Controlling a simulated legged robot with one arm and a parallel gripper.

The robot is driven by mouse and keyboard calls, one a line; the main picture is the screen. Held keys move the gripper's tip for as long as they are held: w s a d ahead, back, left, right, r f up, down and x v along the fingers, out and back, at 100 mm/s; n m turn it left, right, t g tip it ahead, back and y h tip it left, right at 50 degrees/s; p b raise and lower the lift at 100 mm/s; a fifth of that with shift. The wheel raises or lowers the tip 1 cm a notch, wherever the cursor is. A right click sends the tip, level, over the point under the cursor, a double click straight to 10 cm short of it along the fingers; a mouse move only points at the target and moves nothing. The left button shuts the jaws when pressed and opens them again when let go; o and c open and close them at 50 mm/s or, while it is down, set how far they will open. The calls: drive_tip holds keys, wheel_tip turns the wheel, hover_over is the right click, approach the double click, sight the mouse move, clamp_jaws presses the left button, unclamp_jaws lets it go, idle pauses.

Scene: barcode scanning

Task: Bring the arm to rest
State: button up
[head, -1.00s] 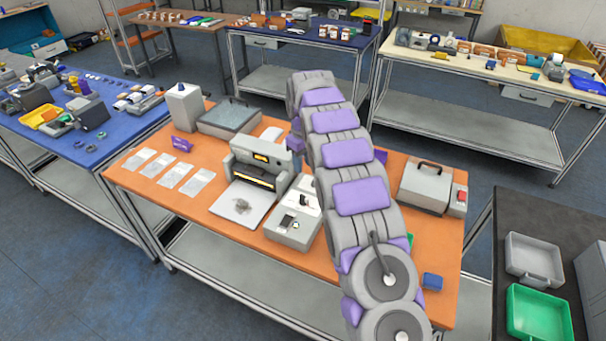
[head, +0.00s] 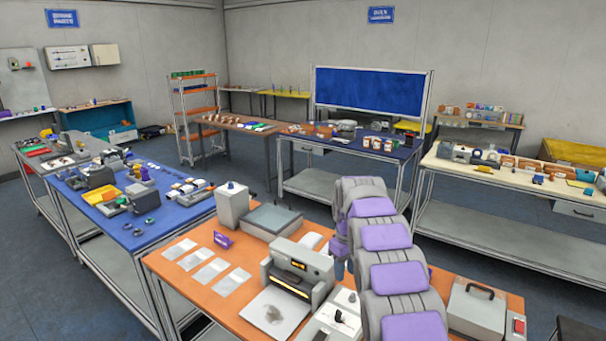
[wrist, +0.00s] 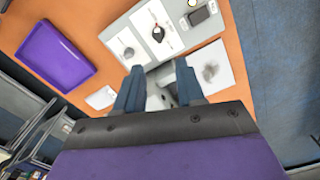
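My arm (head: 392,272), grey with purple pads, reaches over the orange workbench (head: 190,293) in the head view. In the wrist view my gripper (wrist: 160,80) has two blue fingers spread apart, with nothing clearly held between them. Grey and white surfaces show beyond the gap. The gripper is above the bench, and the arm largely hides it in the head view. A grey scanner-like machine (head: 298,268) with a lit yellow strip stands left of the arm. A white plate with a grey smudge (head: 272,311) lies in front of it.
A purple tray (wrist: 55,55) lies on the orange surface in the wrist view. A grey handled case (head: 476,308) stands right of my arm. Flat white packets (head: 209,271) lie on the left. A blue bench (head: 125,237) and a cream bench (head: 455,167) stand nearby.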

drive_tip(key=s+r+m+b, duration=0.2)
drive_tip(key=s+r, duration=0.1)
drive_tip(key=s, duration=0.9)
drive_tip(key=s+r+m+b, duration=0.15)
drive_tip(key=s+r, duration=0.25)
drive_tip(key=s, duration=0.9)
drive_tip(key=s+f+m+b, duration=0.1)
drive_tip(key=s+f, duration=0.3)
drive_tip(key=s, duration=0.9)
drive_tip(key=s+f+m+g+b, duration=0.1)
drive_tip(key=s+f+m, duration=0.1)
drive_tip(key=s, duration=1.1)
drive_tip(key=shift+s+f+g, duration=0.3)
drive_tip(key=shift+f, duration=0.6)
